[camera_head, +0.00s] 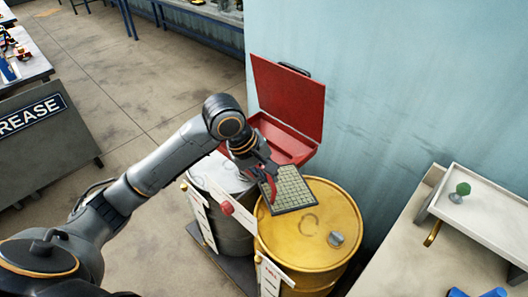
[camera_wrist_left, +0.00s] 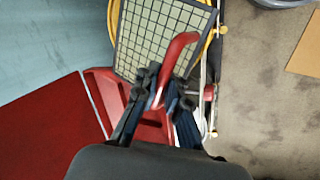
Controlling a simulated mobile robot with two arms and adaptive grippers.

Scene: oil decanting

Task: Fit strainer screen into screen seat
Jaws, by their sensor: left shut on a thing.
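The strainer screen (camera_head: 293,188) is a pale mesh panel in a dark frame with a red handle (camera_wrist_left: 178,48). My left gripper (camera_head: 267,171) is shut on the red handle and holds the screen tilted above the yellow drum. The left wrist view also shows the screen (camera_wrist_left: 148,32) ahead of the left gripper (camera_wrist_left: 166,100). A red box (camera_head: 290,150) with its lid (camera_head: 290,95) raised stands behind the gripper, above the grey drum. The screen is apart from the box. The seat inside is not clear to see. My right gripper is not in view.
The yellow drum (camera_head: 335,205) has a cap on top and stands beside the grey drum (camera_head: 232,225). A blue wall (camera_head: 400,70) is close behind the box. A bench with a white tray (camera_head: 490,215) is at the right. Open floor lies at the left.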

